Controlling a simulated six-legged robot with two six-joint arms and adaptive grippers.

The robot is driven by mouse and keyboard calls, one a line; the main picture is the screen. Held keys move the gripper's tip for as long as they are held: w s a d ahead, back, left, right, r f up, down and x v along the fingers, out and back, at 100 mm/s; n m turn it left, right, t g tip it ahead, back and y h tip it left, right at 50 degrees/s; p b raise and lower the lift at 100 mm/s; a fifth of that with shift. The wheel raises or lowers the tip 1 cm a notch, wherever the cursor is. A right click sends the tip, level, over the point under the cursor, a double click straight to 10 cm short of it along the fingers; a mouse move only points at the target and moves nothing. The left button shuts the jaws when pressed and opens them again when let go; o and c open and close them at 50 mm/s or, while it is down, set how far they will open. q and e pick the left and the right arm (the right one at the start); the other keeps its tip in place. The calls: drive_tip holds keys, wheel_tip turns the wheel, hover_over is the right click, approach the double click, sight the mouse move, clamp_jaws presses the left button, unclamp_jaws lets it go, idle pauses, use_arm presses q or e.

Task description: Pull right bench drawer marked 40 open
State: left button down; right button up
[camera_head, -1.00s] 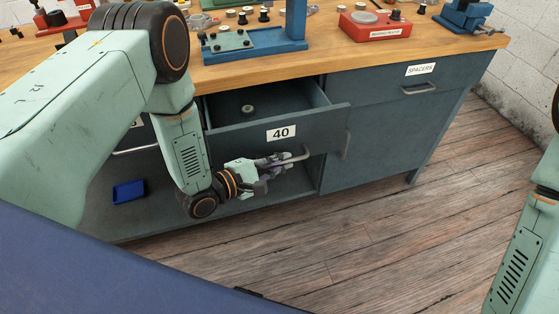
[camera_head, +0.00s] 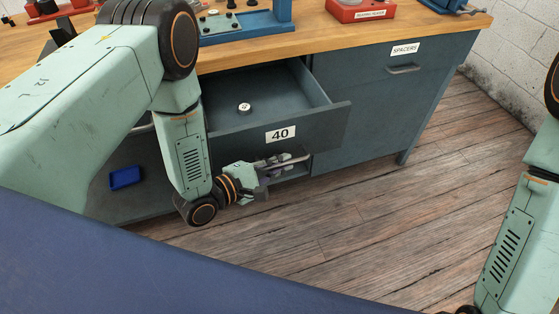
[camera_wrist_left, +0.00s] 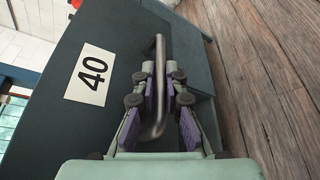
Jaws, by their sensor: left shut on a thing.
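The drawer marked 40 (camera_head: 318,125) stands well out from the bench, its inside showing. A small round metal part (camera_head: 244,107) lies in it. Its white label (camera_head: 280,134) also shows in the left wrist view (camera_wrist_left: 90,75). My left gripper (camera_head: 285,163) is in front of the drawer, below the label. In the left wrist view, its purple-padded fingers (camera_wrist_left: 166,92) are shut on the bar handle (camera_wrist_left: 160,52) of the drawer. My right arm shows at the right edge of the head view; its gripper is not visible.
The closed SPACERS drawer (camera_head: 404,69) is at the right of the bench. A blue bin (camera_head: 125,178) sits low at the left. A blue fixture (camera_head: 250,35) and a red tester (camera_head: 360,10) stand on the wooden top (camera_head: 330,42). The plank floor (camera_head: 380,220) in front is clear.

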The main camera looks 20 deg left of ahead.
use_arm(q)
drive_tip(key=shift+s+d, duration=0.15)
drive_tip(key=shift+s, duration=0.15)
drive_tip(key=c, duration=1.5)
unclamp_jaws()
drive_tip(key=shift+w+f, duration=0.1)
drive_tip(key=shift+w, duration=0.05)
drive_tip(key=shift+o, duration=0.5)
drive_tip(key=v, duration=1.2)
